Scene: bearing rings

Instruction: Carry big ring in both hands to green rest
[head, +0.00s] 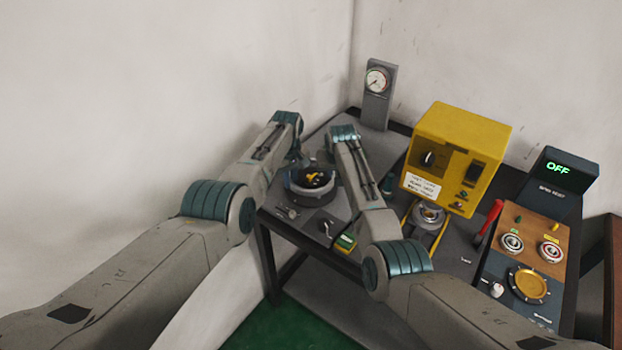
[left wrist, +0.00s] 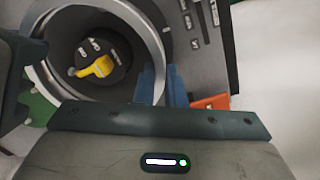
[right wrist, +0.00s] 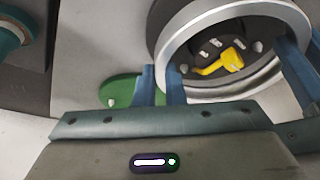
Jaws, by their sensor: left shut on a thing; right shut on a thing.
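Through the ring I see a dark hub with a yellow pointer (right wrist: 222,62). I cannot tell how high the ring is above it. A green round patch, probably the green rest (right wrist: 118,91), lies beside the ring in the right wrist view. It is hidden in the head view.
A gauge post (head: 377,95) stands behind, near the wall. A yellow machine (head: 455,155) is right of my right arm. The left table edge is close to my left arm.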

